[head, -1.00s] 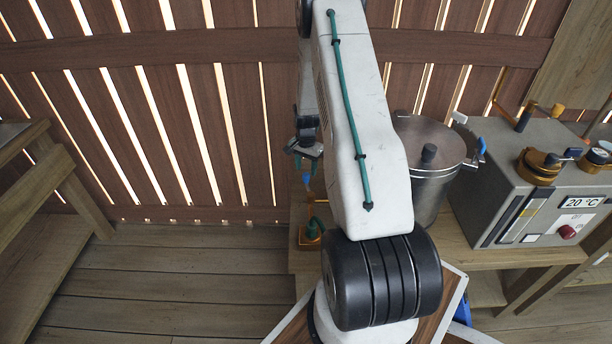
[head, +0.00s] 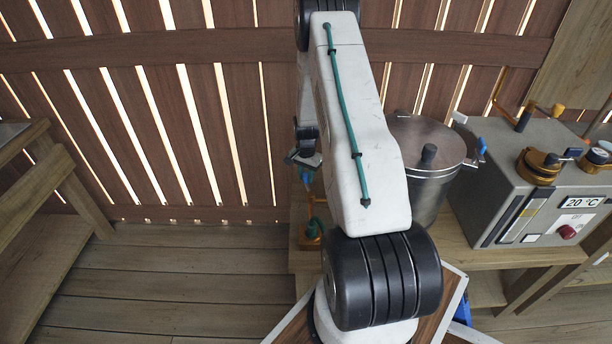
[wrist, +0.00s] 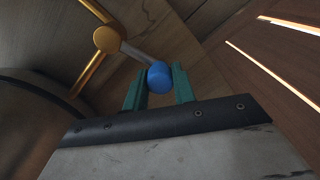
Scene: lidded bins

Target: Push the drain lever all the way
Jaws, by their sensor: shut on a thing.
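The drain lever is a grey rod with a blue ball knob (wrist: 160,77) at its end. The rod runs from a brass hub (wrist: 107,40) on a brass pipe. In the wrist view the green fingers of my gripper (wrist: 159,73) stand on both sides of the blue knob and are shut on it. In the head view my gripper (head: 305,160) is left of my white arm, and the knob shows small and blue just below it (head: 305,174). The rest of the lever is mostly hidden there by my arm.
A steel pot (head: 432,185) with a lid and black knob stands on the wooden bench (head: 470,257), right of my arm. A grey control box (head: 500,190) reading 20 °C is further right. A slatted wall (head: 180,110) is behind. The floor at left is clear.

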